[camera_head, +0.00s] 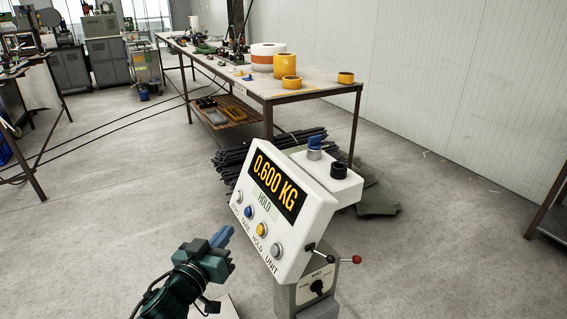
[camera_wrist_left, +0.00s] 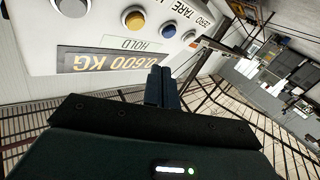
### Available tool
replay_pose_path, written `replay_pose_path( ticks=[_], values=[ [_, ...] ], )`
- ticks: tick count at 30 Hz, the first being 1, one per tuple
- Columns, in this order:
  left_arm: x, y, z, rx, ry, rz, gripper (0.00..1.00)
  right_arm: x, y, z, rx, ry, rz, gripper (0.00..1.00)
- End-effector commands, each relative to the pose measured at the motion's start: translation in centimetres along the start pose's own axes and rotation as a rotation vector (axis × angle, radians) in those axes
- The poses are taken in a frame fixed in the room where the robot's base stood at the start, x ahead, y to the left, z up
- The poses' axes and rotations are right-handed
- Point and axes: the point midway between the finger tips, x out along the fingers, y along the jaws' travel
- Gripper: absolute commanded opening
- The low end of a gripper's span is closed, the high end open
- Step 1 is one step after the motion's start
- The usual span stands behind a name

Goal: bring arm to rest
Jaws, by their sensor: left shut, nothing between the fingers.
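My left gripper (camera_head: 222,238) is at the lower middle of the head view, its blue fingers together and empty. It is just left of a white scale display box (camera_head: 318,200), which reads 0.600 KG with HOLD below. In the left wrist view the closed fingers (camera_wrist_left: 159,86) point toward the display panel (camera_wrist_left: 60,40), which appears upside down. I cannot tell whether the fingertips touch the panel. A row of round buttons, including a blue one and a yellow one, runs along the panel's lower edge. My right gripper is not in view.
A red-tipped lever (camera_head: 356,259) sticks out at the box's right. Behind stands a long workbench (camera_head: 310,88) with tape rolls. A pile of dark rods (camera_head: 235,160) lies on the floor. Open floor (camera_head: 100,210) is at left.

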Motion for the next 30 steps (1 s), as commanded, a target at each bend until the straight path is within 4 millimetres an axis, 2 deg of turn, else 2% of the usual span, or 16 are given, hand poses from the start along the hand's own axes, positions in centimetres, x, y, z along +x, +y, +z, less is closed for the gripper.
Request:
replay_pose_path(
  ticks=[2, 5, 9, 12, 16, 18, 21, 30],
  values=[
    [-1.2, 0.6, 0.7, 0.001, -0.039, -0.008, 0.00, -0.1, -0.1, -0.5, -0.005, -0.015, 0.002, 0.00],
    [-4.1, 1.7, 2.7, 0.016, -0.129, -0.024, 0.00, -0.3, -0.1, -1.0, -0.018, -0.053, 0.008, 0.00],
    [-10.2, 3.8, 5.8, 0.053, -0.295, -0.041, 0.00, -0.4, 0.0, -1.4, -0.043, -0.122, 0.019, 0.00],
    [-14.6, 5.2, 7.4, 0.084, -0.403, -0.042, 0.00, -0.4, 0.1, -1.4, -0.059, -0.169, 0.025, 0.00],
    [-19.1, 6.6, 8.7, 0.117, -0.507, -0.034, 0.00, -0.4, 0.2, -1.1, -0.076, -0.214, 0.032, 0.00],
    [-20.5, 7.0, 9.0, 0.130, -0.539, -0.028, 0.00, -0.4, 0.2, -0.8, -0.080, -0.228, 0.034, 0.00],
    [-21.5, 7.3, 9.4, 0.142, -0.562, -0.023, 0.00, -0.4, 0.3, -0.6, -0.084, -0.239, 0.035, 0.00],
    [-21.6, 7.3, 9.7, 0.147, -0.565, -0.021, 0.00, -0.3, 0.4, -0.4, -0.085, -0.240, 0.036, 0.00]
  ],
)
